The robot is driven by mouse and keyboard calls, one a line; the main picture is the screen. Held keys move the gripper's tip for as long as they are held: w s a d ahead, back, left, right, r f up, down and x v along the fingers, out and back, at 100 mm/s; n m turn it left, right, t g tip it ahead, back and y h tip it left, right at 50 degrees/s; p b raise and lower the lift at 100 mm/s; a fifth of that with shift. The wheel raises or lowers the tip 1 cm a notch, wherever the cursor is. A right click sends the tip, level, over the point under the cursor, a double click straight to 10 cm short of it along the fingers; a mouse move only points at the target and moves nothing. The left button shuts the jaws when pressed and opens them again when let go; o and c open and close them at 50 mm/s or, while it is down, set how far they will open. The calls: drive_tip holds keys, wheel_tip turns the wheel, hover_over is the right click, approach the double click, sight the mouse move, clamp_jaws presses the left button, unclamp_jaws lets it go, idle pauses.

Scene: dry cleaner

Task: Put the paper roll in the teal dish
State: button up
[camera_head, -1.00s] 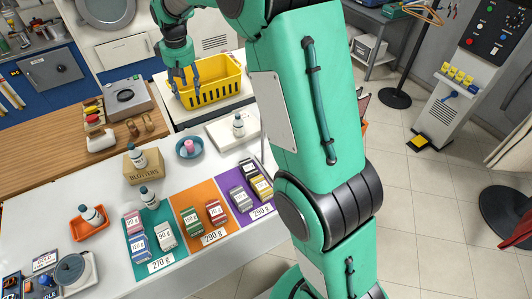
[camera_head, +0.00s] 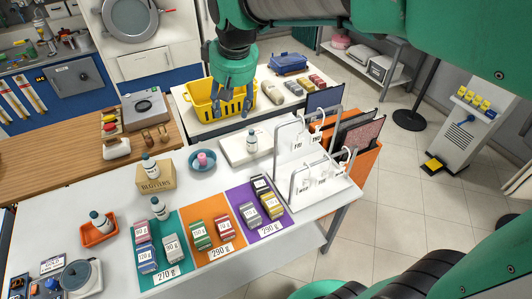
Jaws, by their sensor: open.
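A blue-teal round dish (camera_head: 195,167) stands on the white counter, right of the cardboard box, with a small pink cylinder (camera_head: 202,158) in it. I cannot tell whether that cylinder is the paper roll. A white roll-like item (camera_head: 116,148) lies on the wooden counter at the left and may be the paper roll; it is too small to tell. My gripper (camera_head: 232,112) points down in front of the yellow basket, beyond and right of the dish. Its fingers are apart with nothing seen between them.
The yellow basket (camera_head: 203,112) is close behind my gripper. A white rack (camera_head: 318,165) stands further right. Coloured mats with several small boxes lie nearer. Bottles stand by the cardboard box (camera_head: 154,178).

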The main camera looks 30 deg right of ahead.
drive_tip(key=s+d+f+m+t, duration=0.1)
drive_tip(key=s+f+m, duration=0.1)
drive_tip(key=s, duration=2.1)
drive_tip(key=shift+s+d+f+t, duration=0.2)
drive_tip(key=shift+s+f+t, duration=0.2)
drive_tip(key=shift+f, duration=0.25)
drive_tip(key=shift+f, duration=0.1)
wheel_tip(320, 180, down, 9)
drive_tip(key=b, duration=0.9)
drive_tip(key=shift+r, duration=0.2)
